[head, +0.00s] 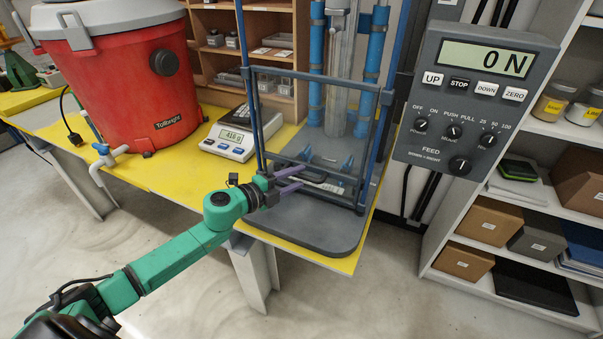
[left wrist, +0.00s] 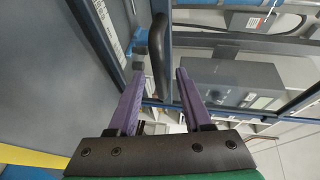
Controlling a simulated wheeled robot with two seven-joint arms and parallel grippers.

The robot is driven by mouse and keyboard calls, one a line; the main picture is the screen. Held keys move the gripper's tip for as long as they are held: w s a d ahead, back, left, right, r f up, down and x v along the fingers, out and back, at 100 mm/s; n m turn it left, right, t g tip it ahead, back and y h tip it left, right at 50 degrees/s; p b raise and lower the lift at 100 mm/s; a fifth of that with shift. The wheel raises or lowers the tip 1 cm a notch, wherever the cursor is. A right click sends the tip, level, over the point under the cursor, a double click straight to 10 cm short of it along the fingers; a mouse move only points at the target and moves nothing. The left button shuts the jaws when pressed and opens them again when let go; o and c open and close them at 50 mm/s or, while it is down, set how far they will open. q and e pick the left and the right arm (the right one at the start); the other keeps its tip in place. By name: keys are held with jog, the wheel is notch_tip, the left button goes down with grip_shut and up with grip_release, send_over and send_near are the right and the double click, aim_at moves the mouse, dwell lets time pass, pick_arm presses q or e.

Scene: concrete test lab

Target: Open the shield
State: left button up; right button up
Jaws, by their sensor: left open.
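The shield (head: 318,77) is a clear panel in a dark blue-grey frame on the front of the testing machine, standing upright across its opening. Its frame also shows in the left wrist view (left wrist: 235,42). A dark bar handle (left wrist: 157,50) on the shield shows in the left wrist view. My left gripper (head: 299,179) is at the lower part of the shield, with its purple fingers apart. In the left wrist view the handle's end lies between the fingers (left wrist: 159,75), closer to the left one. I cannot tell whether they touch. My right gripper is not in view.
The grey machine base (head: 305,228) stands on a yellow bench (head: 165,170). A control box (head: 470,95) stands to the right of the machine. A white scale (head: 228,142) and a red drum (head: 120,85) are to the left. Shelves with boxes are at the far right.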

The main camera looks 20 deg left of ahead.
pick_arm(q)
jog(key=x, duration=0.2)
jog(key=shift+w+d, duration=0.1)
jog(key=shift+w, duration=0.2)
jog(key=shift+s, duration=0.1)
grip_shut()
dwell(1.1)
